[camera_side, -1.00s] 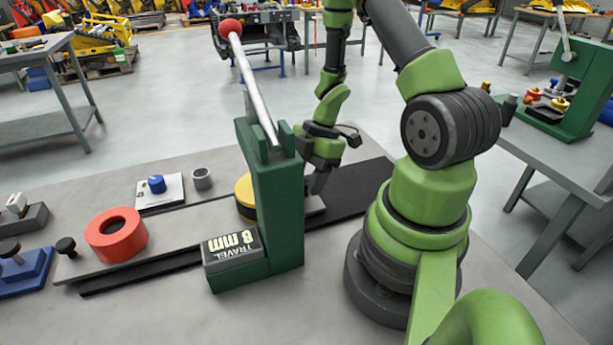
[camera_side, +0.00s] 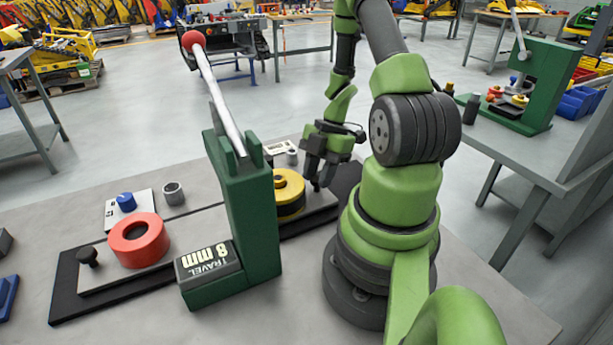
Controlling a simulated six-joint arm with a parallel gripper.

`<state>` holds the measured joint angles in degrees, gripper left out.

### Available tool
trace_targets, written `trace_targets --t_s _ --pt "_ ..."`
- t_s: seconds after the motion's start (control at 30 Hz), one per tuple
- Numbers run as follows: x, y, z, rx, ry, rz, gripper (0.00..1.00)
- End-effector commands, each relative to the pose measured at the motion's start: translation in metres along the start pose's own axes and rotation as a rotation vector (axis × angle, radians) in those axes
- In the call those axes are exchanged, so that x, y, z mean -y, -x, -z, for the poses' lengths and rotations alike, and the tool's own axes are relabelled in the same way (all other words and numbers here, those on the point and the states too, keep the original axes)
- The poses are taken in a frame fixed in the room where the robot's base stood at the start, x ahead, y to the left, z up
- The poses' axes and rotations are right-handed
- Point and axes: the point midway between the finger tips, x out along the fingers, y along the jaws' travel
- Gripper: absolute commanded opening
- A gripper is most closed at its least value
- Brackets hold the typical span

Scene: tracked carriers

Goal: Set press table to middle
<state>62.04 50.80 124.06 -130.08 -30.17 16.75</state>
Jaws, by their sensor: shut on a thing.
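The press table is a long grey sliding plate (camera_side: 195,233) on a black rail (camera_side: 66,298), running under the green press (camera_side: 250,215). It carries a red ring (camera_side: 140,241) left of the press and a yellow round part (camera_side: 289,196) just right of the press column, partly hidden by it. A black knob (camera_side: 87,256) stands at the plate's left end. My gripper (camera_side: 319,178) is at the plate's right end, shut on the press table there; the gripped part is mostly hidden by the fingers. Bare black rail shows beyond the plate's left end.
The press has a red-balled lever (camera_side: 194,40) leaning up-left and a "TRAVEL 8 mm" block (camera_side: 208,262) in front. A small plate with a blue knob (camera_side: 126,202) and a grey cylinder (camera_side: 173,193) lie behind the rail. A grey side table (camera_side: 510,150) stands right.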

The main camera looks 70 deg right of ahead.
Motion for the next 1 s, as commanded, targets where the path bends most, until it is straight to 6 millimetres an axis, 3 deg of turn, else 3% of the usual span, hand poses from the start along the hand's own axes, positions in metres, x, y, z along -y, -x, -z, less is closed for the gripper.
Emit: trace_targets --t_s 0.2,0.23,0.3,0.67,1.0 --pt "-0.001 0.000 0.000 0.004 0.000 -0.003 0.00" --pt "-0.001 0.000 0.000 0.004 0.000 -0.003 0.38" --pt "-0.001 0.000 0.000 0.003 0.000 -0.002 0.54" --pt "-0.001 0.004 0.000 0.001 0.003 -0.003 0.56" --pt "-0.002 0.066 -0.001 0.007 0.002 -0.009 0.56"
